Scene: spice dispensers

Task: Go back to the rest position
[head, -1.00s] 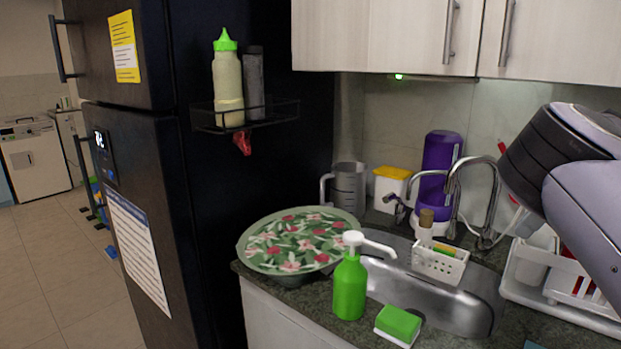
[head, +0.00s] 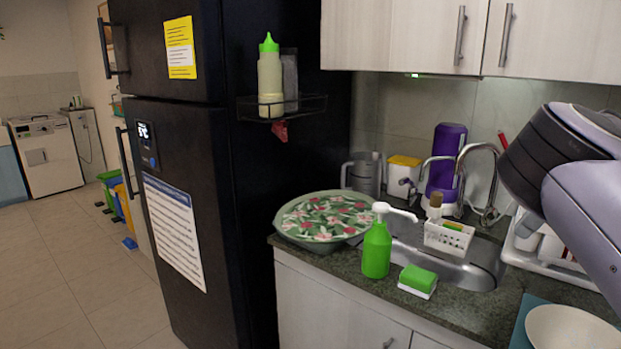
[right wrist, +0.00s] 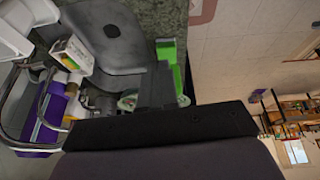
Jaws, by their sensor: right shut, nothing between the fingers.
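My right arm (head: 590,170) comes in at the right edge of the head view, raised in front of the counter and dish rack. Its fingertips do not show there. In the right wrist view my right gripper (right wrist: 156,88) is dark, shut and empty, with the sink area beyond it. My left gripper is in neither view.
A counter holds a sink (head: 475,274), green soap bottle (head: 376,250), green sponge (head: 418,279), floral-covered bowl (head: 322,217) and white bowl (head: 572,330). The black fridge (head: 225,200) carries a rack with a green-capped bottle (head: 270,80). Floor (head: 60,270) is clear at left.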

